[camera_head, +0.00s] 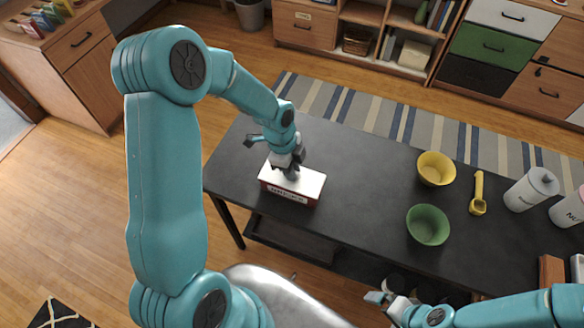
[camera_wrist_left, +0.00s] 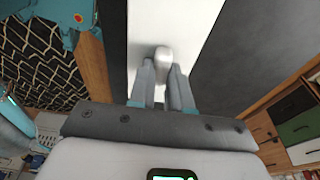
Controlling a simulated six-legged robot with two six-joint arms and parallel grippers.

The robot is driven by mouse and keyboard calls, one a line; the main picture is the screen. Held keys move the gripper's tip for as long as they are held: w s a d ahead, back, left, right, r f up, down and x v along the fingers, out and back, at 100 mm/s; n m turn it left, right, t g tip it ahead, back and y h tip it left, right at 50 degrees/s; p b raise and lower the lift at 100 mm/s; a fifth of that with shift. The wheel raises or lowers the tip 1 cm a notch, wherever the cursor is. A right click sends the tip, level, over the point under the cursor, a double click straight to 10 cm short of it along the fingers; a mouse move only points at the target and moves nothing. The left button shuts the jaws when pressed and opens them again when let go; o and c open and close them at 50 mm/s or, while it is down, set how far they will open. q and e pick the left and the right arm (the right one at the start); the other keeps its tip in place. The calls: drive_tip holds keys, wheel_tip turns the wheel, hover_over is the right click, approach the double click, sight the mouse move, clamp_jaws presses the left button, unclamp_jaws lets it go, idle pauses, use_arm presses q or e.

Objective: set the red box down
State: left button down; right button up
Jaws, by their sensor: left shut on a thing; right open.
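The red box (camera_head: 308,185) has a white top, and its red side carries lettering. It is at the left part of the dark table, by the front edge; I cannot tell whether it touches the tabletop. My left gripper (camera_head: 291,172) comes down on the box from above and is shut on the pale knob on its top. In the left wrist view the knob (camera_wrist_left: 163,58) sits between the fingertips, with the white top (camera_wrist_left: 150,20) behind it. My right gripper (camera_head: 382,300) is open and empty, low in front of the table.
The dark table (camera_head: 350,170) has bare room right of the box. Further right are a yellow bowl (camera_head: 436,168), a green bowl (camera_head: 428,225), a yellow scoop (camera_head: 479,193) and a white canister (camera_head: 532,189). A striped rug (camera_head: 400,125) lies behind the table.

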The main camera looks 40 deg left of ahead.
use_arm(q)
drive_tip(key=c, duration=1.1)
unclamp_jaws()
drive_tip(key=shift+w+f, duration=0.1)
drive_tip(key=shift+f, duration=0.05)
drive_tip(key=shift+r, duration=0.3)
drive_tip(key=shift+a+r, duration=0.15)
drive_tip(key=shift+r, duration=0.2)
drive_tip(key=r, duration=0.3)
drive_tip(key=a+r, duration=0.1)
drive_tip(key=r, duration=0.3)
drive_tip(key=a+r, duration=0.1)
drive_tip(key=r, duration=0.3)
drive_tip(key=shift+s, duration=0.35)
drive_tip(key=shift+s+f, duration=0.1)
